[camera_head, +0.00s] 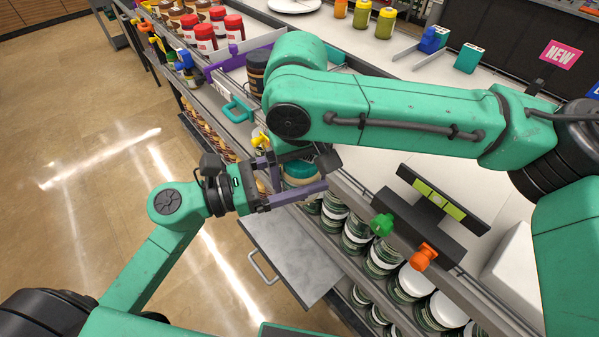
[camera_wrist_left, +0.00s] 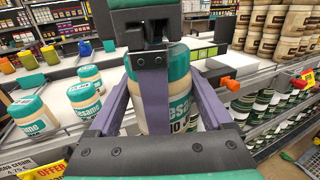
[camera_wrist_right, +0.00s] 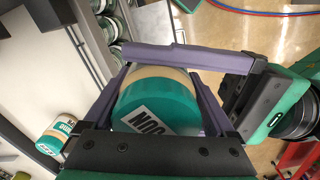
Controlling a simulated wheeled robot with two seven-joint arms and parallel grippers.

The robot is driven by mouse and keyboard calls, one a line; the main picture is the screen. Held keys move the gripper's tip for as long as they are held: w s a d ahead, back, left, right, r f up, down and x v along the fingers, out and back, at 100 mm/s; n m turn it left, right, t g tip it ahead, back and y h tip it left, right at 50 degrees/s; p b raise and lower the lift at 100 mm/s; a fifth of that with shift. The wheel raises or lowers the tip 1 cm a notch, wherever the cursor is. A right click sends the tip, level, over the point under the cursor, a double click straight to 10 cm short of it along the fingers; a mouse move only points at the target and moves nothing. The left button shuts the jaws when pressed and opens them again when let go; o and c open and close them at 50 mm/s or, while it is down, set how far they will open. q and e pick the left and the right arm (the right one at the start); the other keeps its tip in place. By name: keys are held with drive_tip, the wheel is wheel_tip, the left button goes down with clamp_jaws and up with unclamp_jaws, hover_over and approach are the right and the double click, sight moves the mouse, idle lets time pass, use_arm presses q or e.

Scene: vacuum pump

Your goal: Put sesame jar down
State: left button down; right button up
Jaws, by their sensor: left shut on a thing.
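My left gripper (camera_head: 308,188) is shut on this jar from the side. My right gripper (camera_wrist_right: 158,78) has its fingers on either side of the same jar and looks open; contact is hard to tell. More sesame jars (camera_wrist_left: 35,117) stand on the white surface in the left wrist view.
Red-lidded jars (camera_head: 205,38) stand at the upper left of the shelf. Green jars with white lids (camera_head: 419,281) fill the lower right. A black holder with green and orange clips (camera_head: 425,232) sits on the edge. A grey panel (camera_head: 292,258) juts out below.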

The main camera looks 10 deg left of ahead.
drive_tip(key=shift+a, duration=0.1)
drive_tip(key=c, duration=1)
use_arm(q)
unclamp_jaws()
use_arm(e)
drive_tip(key=shift+c, duration=0.7)
